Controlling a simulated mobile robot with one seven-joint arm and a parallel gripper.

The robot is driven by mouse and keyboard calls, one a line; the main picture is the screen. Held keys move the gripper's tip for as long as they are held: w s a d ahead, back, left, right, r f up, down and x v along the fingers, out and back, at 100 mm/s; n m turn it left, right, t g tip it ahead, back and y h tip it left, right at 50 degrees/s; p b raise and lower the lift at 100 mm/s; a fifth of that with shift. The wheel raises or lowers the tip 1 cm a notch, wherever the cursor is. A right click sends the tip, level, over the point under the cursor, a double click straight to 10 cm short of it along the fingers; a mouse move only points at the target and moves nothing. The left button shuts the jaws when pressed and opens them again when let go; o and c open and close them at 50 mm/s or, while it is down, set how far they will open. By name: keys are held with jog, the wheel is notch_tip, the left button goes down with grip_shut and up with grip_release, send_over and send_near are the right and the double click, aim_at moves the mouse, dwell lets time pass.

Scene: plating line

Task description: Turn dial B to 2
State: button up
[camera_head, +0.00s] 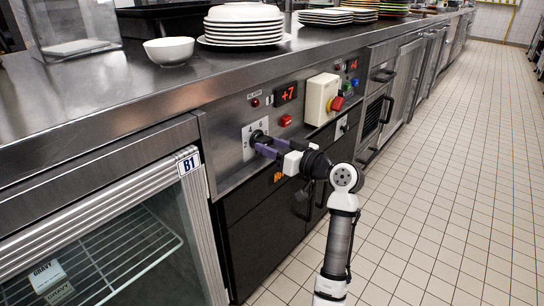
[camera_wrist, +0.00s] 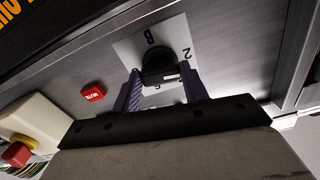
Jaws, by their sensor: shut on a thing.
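The dial (camera_head: 258,136) is a dark knob on a white plate on the steel front panel. In the wrist view the black knob (camera_wrist: 159,64) sits on its plate (camera_wrist: 128,48), with a blue B and a black 2 printed beside it. Another mark is partly covered. My gripper (camera_head: 262,146) has its purple fingers at the knob and is shut on it. The wrist view shows the fingers (camera_wrist: 160,80) on either side of the knob. I cannot tell for certain which mark the dial points to.
A red display (camera_head: 286,93) reads +7 above the dial. A red MUTE button (camera_wrist: 93,91) is close beside the plate. A box with a red emergency button (camera_head: 322,98) juts out to the right. A glass-fronted cabinet (camera_head: 187,162) is at left. The tiled floor at right is clear.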

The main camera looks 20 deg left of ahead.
jog(key=shift+f+n+b, duration=0.1)
jog(key=shift+n+b, duration=0.55)
jog(key=shift+n, duration=0.25)
jog(key=o, duration=1)
jog(key=shift+d, duration=0.15)
